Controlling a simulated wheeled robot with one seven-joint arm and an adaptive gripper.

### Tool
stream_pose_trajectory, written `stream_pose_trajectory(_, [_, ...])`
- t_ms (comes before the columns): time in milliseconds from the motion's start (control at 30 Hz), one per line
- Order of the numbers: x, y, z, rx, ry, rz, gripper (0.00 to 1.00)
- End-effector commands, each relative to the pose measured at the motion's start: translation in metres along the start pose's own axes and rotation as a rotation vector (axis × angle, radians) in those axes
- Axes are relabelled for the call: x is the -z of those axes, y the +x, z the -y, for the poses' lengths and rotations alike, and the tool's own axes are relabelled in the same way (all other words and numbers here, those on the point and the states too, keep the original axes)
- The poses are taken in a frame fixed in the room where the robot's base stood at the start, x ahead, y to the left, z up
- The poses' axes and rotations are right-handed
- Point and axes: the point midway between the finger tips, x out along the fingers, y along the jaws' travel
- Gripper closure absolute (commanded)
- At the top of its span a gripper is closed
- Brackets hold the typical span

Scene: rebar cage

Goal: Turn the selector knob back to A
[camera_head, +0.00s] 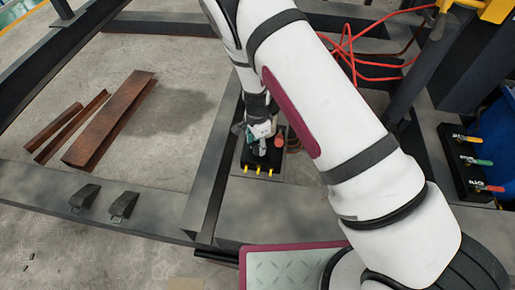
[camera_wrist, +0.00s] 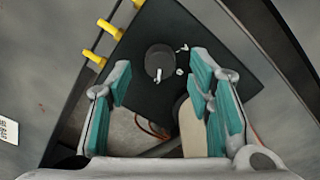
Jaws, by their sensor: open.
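The selector knob (camera_wrist: 160,60) is a dark round knob on a black panel (camera_wrist: 190,25), seen in the wrist view. A white pointer mark shows at its lower edge. Small white marks sit on the panel to its right, too small to read. My gripper (camera_wrist: 162,82) is open, with teal-padded fingers left and right of the knob's line; it holds nothing. I cannot tell how far the fingertips are above the panel. In the head view my gripper (camera_head: 261,133) is over the black box (camera_head: 248,164), and hides most of its top and the knob.
Yellow connectors (camera_head: 258,170) stick out from the box's front edge. A second black box (camera_head: 460,165) with yellow, green and red handles stands at right. Red cables (camera_head: 365,62) lie behind my arm. Rusty steel pieces (camera_head: 110,115) lie on the floor at left, inside dark steel beams.

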Motion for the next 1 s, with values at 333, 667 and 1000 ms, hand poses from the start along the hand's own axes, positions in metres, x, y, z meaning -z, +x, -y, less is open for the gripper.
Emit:
stream_pose_trajectory(333, [0.000, 0.021, 0.001, 0.001, -0.002, 0.000, 0.53])
stream_pose_trajectory(667, [0.000, 0.021, 0.001, 0.001, -0.002, 0.000, 0.82])
stream_pose_trajectory(1000, [0.000, 0.020, 0.001, 0.001, -0.102, 0.002, 1.00])
